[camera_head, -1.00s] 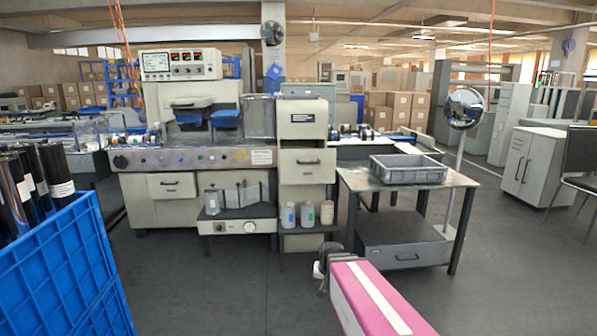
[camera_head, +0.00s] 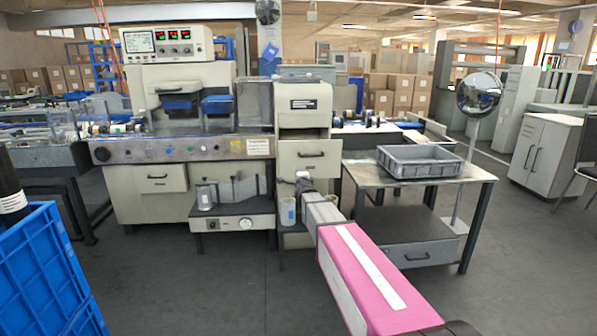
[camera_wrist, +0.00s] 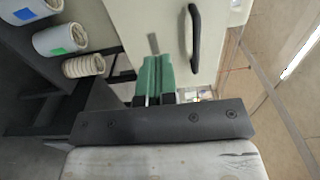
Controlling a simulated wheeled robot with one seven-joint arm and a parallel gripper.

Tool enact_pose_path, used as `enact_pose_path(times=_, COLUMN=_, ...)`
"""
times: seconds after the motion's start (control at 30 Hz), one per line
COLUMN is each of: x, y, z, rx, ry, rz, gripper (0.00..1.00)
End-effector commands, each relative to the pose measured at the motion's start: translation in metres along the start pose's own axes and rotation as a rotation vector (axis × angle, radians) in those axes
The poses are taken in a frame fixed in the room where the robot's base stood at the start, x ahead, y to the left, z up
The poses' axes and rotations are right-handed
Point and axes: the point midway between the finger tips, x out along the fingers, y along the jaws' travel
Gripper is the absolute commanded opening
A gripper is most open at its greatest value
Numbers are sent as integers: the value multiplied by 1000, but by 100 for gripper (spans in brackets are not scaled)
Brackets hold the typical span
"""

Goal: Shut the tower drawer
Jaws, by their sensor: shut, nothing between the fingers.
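The tower drawer (camera_head: 309,160) is a cream drawer with a dark bar handle, in the narrow cream tower (camera_head: 304,97). A dark gap shows above its front, and it stands out from the tower. In the wrist view its front (camera_wrist: 165,25) and black handle (camera_wrist: 194,38) fill the upper middle. My gripper (camera_head: 303,178) is just below the handle in the head view. Its green fingers (camera_wrist: 154,72) are shut together, empty, and point at the drawer front beside the handle. I cannot tell whether they touch it.
Cups (camera_wrist: 59,40) stand on a low shelf under the drawer. Right of the tower is a metal table (camera_head: 365,175) with a grey crate (camera_head: 419,171). The wrapper machine (camera_head: 175,150) is to the left. A blue crate (camera_head: 45,270) stands front left. Floor between is open.

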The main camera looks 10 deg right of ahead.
Motion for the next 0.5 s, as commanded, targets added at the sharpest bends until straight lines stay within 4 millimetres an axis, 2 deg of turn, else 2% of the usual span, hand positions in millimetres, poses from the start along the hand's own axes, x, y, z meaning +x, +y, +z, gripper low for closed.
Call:
enact_pose_path(times=0.27, x=34, y=1, z=0, rx=-4, ry=0, rz=1, gripper=0)
enact_pose_path(times=0.5, x=79, y=2, z=0, rx=-5, ry=-1, rz=2, gripper=0)
